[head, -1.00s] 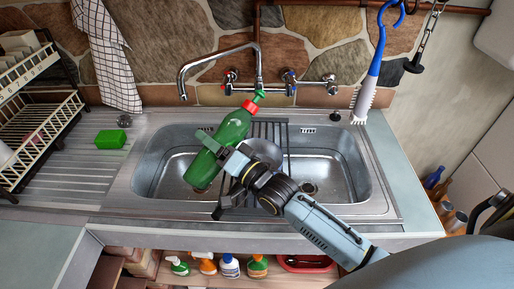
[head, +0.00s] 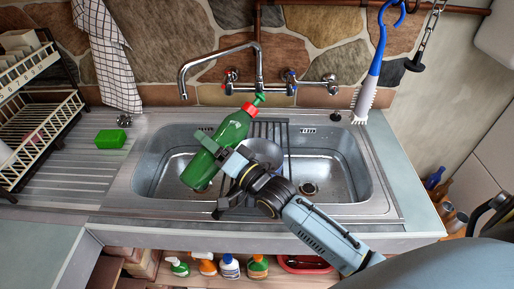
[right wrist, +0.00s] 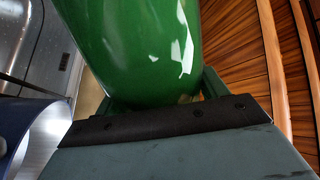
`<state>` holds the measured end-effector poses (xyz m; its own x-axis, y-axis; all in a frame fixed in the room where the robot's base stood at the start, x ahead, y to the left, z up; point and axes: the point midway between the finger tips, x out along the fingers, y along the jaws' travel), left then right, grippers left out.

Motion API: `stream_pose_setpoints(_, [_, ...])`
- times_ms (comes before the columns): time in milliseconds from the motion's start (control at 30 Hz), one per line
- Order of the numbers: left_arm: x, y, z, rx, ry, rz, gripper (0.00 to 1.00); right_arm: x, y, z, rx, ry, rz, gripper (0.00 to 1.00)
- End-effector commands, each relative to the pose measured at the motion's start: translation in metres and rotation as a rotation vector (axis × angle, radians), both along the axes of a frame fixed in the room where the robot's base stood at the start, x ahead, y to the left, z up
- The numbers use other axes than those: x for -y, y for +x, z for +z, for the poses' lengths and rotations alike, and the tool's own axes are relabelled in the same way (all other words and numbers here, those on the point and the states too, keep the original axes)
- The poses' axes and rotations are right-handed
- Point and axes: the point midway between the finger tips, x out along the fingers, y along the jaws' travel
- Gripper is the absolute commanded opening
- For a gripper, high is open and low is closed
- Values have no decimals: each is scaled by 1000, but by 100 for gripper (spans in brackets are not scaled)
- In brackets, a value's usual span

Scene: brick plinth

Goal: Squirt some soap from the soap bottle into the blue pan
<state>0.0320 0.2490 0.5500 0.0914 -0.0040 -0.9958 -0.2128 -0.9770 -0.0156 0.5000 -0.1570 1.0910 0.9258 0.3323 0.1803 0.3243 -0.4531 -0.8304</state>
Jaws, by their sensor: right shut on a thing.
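The green soap bottle (head: 233,130) has a red collar and a green nozzle. It is tilted over the sink, with its nozzle end up and to the right. My right gripper (head: 222,150) is shut around the bottle's body. In the right wrist view the bottle (right wrist: 140,45) fills the space between the fingers. A round pan with a shiny grey inside (head: 268,150) sits on the dark rack, partly hidden behind my gripper. In the right wrist view its blue side (right wrist: 14,122) shows at the left edge. My left gripper is out of view.
The dark rack (head: 285,165) lies across the middle of the double sink (head: 340,205). A tap (head: 190,70) arches above. A green sponge (head: 111,139) lies on the drainboard. A dish rack (head: 45,115) stands at left, and a blue-handled brush (head: 374,65) hangs at right.

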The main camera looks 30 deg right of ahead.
Motion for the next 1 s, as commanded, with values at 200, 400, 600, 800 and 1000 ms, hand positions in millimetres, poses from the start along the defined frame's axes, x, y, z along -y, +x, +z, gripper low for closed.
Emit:
stream_pose_setpoints(200, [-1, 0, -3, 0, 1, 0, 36, -1, 0, 0, 1, 16, 0, 32])
stream_pose_setpoints(400, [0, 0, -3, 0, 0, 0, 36, -2, 0, 0, 0, 26, 0, 32])
stream_pose_setpoints(600, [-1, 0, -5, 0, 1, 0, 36, -3, 0, -2, -4, 40, 0, 32])
stream_pose_setpoints(800, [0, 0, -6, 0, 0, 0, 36, -4, -1, -1, -6, 51, 1, 32])
stream_pose_setpoints(1000, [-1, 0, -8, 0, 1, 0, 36, -4, -1, -3, -9, 63, 0, 32])
